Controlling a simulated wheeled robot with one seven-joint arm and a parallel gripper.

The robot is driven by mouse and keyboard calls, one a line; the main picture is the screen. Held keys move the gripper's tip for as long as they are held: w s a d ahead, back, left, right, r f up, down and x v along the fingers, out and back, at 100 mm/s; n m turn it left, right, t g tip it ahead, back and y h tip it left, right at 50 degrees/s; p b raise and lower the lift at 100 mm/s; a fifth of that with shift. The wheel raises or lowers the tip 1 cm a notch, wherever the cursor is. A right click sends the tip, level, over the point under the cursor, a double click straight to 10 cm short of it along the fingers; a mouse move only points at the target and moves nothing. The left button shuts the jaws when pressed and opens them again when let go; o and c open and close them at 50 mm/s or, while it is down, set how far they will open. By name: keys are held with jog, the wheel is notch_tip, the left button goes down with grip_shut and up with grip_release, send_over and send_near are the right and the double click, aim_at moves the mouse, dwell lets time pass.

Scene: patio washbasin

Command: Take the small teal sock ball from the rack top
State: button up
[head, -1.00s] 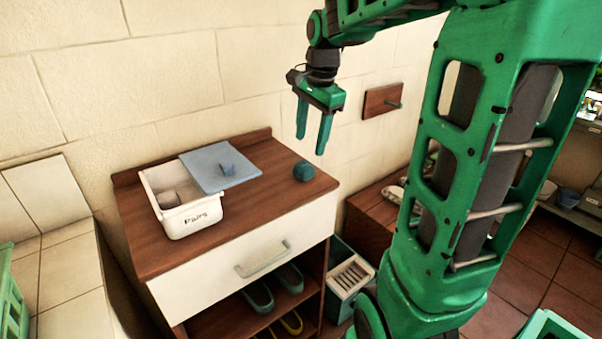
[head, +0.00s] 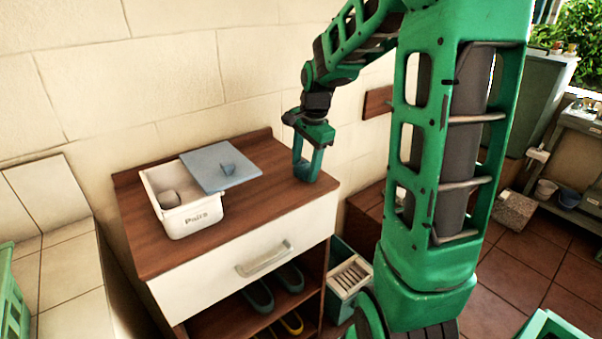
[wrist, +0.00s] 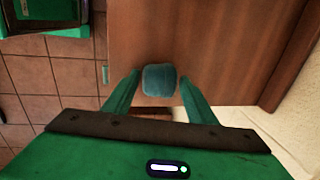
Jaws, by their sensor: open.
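The small teal sock ball (wrist: 159,80) sits on the brown wooden rack top (head: 150,240), near its right end. In the wrist view it lies between the two fingertips of my gripper (head: 305,174), with a narrow gap visible on each side. My gripper is open and points down over the right end of the rack top. In the head view the fingers largely hide the ball. I cannot tell the exact height of the fingertips above the wood.
A white bin marked "Pairs" (head: 193,222) stands on the rack top to the left, holding a greyish ball (head: 170,199). A blue-grey lid (head: 212,176) with a knob rests partly across it. A drawer with a handle (head: 264,259) is below. The wall is close behind.

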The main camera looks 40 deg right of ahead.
jog(key=shift+f, duration=0.25)
jog(key=c, duration=0.8)
jog(key=shift+r, duration=0.1)
